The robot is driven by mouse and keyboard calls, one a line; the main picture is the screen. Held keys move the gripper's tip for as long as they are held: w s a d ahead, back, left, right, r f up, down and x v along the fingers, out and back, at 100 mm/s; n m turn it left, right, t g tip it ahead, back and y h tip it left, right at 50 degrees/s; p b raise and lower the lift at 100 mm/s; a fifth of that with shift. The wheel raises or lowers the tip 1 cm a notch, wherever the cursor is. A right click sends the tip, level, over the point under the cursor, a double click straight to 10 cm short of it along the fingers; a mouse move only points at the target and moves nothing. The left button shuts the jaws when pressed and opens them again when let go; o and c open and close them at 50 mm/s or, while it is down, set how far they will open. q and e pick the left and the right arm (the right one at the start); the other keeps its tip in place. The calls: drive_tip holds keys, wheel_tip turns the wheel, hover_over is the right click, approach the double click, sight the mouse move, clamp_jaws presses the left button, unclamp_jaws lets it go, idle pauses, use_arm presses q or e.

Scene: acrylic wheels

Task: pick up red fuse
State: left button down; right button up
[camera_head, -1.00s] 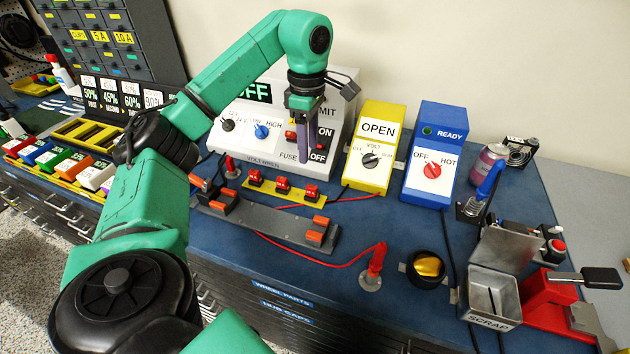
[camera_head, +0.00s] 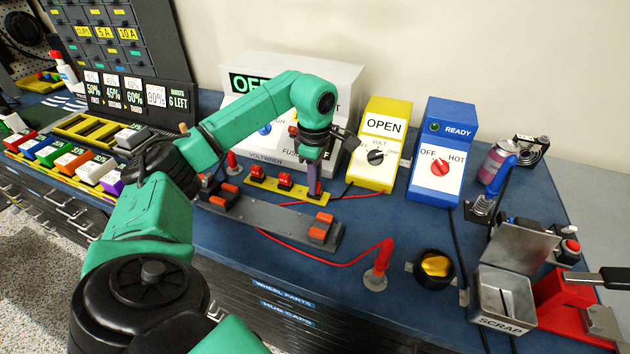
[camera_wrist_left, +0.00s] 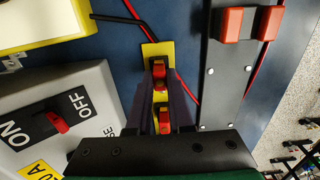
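A yellow strip (camera_head: 272,187) on the blue bench holds a row of red fuses. The left fuse (camera_head: 258,173) and the middle fuse (camera_head: 285,180) show clearly in the head view. My left gripper (camera_head: 314,190) points down at the strip's right end, where its fingers partly hide the end fuse. In the left wrist view, my left gripper's two dark fingers (camera_wrist_left: 158,76) are apart, on either side of the strip, with the end red fuse (camera_wrist_left: 159,71) between or just beyond their tips. I cannot tell whether they touch it. My right gripper is out of view.
A grey bar with orange-red blocks (camera_head: 270,222) lies just in front of the strip. The white fuse box (camera_head: 345,90), yellow OPEN box (camera_head: 378,150) and blue READY box (camera_head: 440,150) stand behind.

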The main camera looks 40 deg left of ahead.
use_arm(q)
drive_tip(key=shift+r, duration=0.1)
wheel_tip(320, 180, up, 6)
drive_tip(key=shift+w+r, duration=0.1)
drive_tip(key=shift+r, duration=0.15)
wheel_tip(320, 180, up, 13)
drive_tip(key=p, duration=0.8)
drive_tip(key=shift+r, duration=0.15)
